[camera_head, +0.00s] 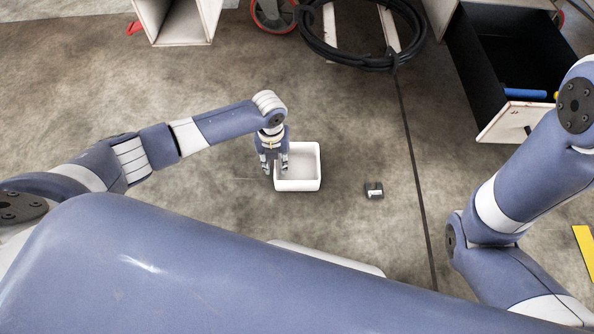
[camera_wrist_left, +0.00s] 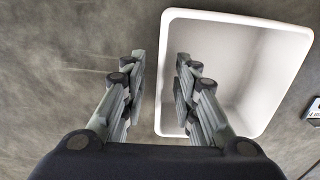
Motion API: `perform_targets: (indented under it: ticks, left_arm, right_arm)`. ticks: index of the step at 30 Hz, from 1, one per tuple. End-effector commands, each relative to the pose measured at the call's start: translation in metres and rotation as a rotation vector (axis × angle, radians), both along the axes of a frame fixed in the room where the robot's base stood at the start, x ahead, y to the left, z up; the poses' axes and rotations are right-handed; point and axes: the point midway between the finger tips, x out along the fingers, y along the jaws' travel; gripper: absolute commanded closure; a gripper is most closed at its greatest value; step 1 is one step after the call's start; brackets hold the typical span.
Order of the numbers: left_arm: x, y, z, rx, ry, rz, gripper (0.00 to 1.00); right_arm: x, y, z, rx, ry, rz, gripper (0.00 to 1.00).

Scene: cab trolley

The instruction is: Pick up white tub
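The white tub (camera_head: 312,184) is an open, empty rectangular container with rounded corners, upright on the floor near the middle of the head view. It also shows in the left wrist view (camera_wrist_left: 285,75). My left gripper (camera_head: 275,167) points down at the tub's left wall. In the left wrist view its fingers (camera_wrist_left: 160,80) are apart, one outside the tub and one over its inside, with the wall's rim between them. I see bare gaps between fingers and wall; contact is not visible. My right arm is at the right; its gripper is out of view.
A small dark box (camera_head: 374,190) lies right of the tub. A black cable coil (camera_head: 345,55), a red wheel (camera_head: 272,14) and a pale wooden box (camera_head: 180,25) are at the back. A black drawer (camera_head: 480,75) stands back right. Floor around the tub is mostly clear.

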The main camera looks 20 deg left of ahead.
Motion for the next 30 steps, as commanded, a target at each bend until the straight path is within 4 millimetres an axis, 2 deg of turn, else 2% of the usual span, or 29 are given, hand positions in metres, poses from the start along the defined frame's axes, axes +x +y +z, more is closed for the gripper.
perform_targets:
  ticks: [8,12,23,30]
  left_arm:
    - [0.0001,0.0001,-0.0014,0.0,0.0,0.0,0.72]
    - [0.0,0.0001,-0.0014,0.0,0.0,0.0,1.0]
    - [0.0003,0.0001,-0.001,0.0,-0.001,0.0,1.0]
    - [0.0004,0.0002,0.0067,0.0,-0.001,0.0,1.0]
  right_arm:
    - [0.0,0.0001,-0.0011,0.0,0.0,0.0,0.69]
    - [-0.0002,0.0001,-0.0012,-0.001,-0.001,0.0,0.69]
    - [-0.0003,0.0001,-0.0011,-0.001,-0.001,0.0,0.69]
    - [-0.0002,0.0002,0.0065,-0.001,0.0,0.0,0.69]
